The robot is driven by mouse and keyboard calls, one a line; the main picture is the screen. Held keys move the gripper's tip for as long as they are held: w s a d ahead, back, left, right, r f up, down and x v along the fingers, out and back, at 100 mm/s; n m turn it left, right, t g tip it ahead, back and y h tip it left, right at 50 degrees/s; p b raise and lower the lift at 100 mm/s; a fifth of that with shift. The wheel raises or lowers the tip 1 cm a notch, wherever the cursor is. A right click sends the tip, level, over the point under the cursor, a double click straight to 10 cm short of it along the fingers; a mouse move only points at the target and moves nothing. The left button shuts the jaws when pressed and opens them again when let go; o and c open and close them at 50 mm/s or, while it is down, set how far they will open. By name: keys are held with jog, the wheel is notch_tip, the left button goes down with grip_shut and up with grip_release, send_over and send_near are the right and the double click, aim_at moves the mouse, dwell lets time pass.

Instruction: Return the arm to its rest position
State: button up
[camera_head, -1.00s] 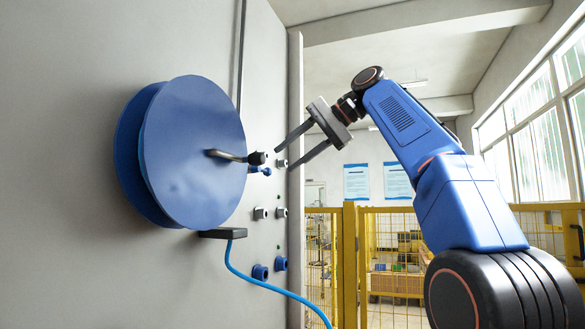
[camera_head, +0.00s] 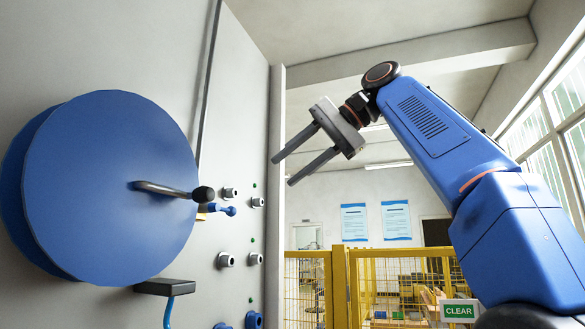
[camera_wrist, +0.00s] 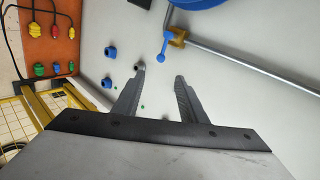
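My gripper (camera_head: 281,170) is raised in front of the grey panel's right edge in the head view, with its two fingers spread apart and nothing between them. My blue arm (camera_head: 430,120) bends up from the lower right. In the wrist view my gripper (camera_wrist: 160,72) is also open and empty, pointing toward the panel. The large blue disc (camera_head: 110,200) with its bent black-tipped handle (camera_head: 175,191) is on the panel at left, apart from my gripper.
The grey panel (camera_head: 235,120) carries several small fittings and a black block (camera_head: 164,287) with a blue cable. A yellow fence (camera_head: 345,285) stands behind. An orange board (camera_wrist: 50,42) with coloured connectors shows in the wrist view. Open air surrounds my gripper.

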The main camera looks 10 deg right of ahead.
dwell(0.4)
notch_tip(320, 180, down, 14)
jog(key=d+r+h, duration=0.1)
jog(key=d+h, duration=0.1)
jog(key=d, duration=0.1)
jog(key=s+d+f+n+h, duration=0.1)
jog(key=s+f, duration=0.5)
jog(key=f, duration=1.2)
jog(key=s+d+f+n+g+h, duration=0.1)
jog(key=s+d+f, duration=0.5)
jog(key=f, duration=1.3)
jog(key=s+d+f+n+h, duration=0.3)
jog(key=s+f+h, duration=0.2)
jog(key=f, duration=1.4)
jog(key=shift+s+d+f+g, duration=0.2)
jog(key=shift+s+d+g, duration=0.15)
jog(key=shift+s, duration=0.8)
jog(key=shift+c, duration=0.9)
jog(key=shift+s, duration=0.1)
